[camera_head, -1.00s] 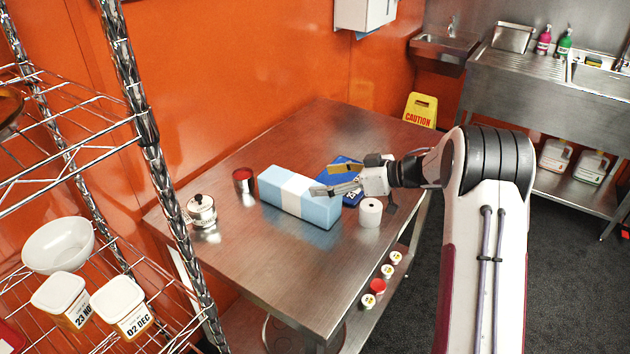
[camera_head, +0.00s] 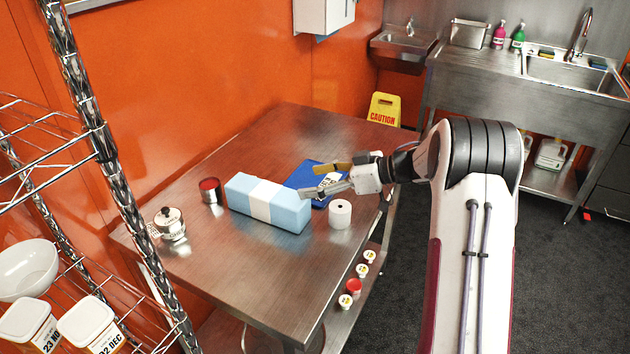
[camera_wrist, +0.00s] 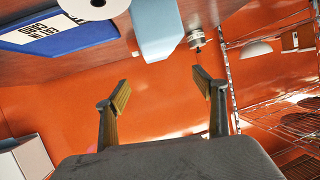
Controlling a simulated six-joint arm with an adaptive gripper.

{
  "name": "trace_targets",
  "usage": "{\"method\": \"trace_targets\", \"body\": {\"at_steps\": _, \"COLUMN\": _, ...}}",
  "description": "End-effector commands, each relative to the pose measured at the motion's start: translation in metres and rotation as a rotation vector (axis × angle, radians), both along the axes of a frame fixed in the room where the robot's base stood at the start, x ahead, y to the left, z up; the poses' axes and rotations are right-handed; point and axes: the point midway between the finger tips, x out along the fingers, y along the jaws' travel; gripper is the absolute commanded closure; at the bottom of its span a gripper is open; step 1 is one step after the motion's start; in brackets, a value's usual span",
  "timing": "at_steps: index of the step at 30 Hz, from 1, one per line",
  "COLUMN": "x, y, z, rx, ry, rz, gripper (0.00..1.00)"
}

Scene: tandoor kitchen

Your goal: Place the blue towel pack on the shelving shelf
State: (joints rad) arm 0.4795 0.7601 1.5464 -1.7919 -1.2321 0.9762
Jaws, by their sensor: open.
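The blue towel pack (camera_head: 284,210) is a light blue block with a white band, lying on the steel table (camera_head: 255,285). In the wrist view its end (camera_wrist: 157,28) shows near the top, beyond the fingers. My gripper (camera_head: 308,178) is open and empty, apart from the pack, above the dark blue box beside it. In the wrist view my gripper (camera_wrist: 163,92) has its two fingers spread with nothing between them. The wire shelving (camera_head: 85,130) stands at the left edge and is only partly in view; it also shows at the right of the wrist view (camera_wrist: 228,75).
On the table are a dark blue box (camera_head: 303,174), a white roll (camera_head: 340,214), a red-topped can (camera_head: 210,191) and a lidded metal pot (camera_head: 169,223). A white bowl (camera_head: 27,270) and lidded tubs (camera_head: 93,327) occupy a lower shelf. The table's front is clear.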

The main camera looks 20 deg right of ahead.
Motion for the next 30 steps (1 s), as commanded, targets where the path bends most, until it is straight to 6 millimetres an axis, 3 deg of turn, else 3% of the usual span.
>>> {"method": "trace_targets", "body": {"at_steps": 7, "x": 0.002, "y": 0.000, "z": 0.004, "rx": -0.006, "ry": -0.009, "rz": -0.010, "gripper": 0.30}}
{"method": "trace_targets", "body": {"at_steps": 11, "x": 0.009, "y": 0.001, "z": 0.016, "rx": -0.025, "ry": -0.038, "rz": -0.042, "gripper": 0.30}}
{"method": "trace_targets", "body": {"at_steps": 21, "x": 0.038, "y": -0.004, "z": 0.087, "rx": -0.131, "ry": -0.184, "rz": -0.259, "gripper": 0.30}}
{"method": "trace_targets", "body": {"at_steps": 30, "x": 0.039, "y": -0.018, "z": 0.154, "rx": -0.227, "ry": -0.272, "rz": -0.489, "gripper": 0.30}}
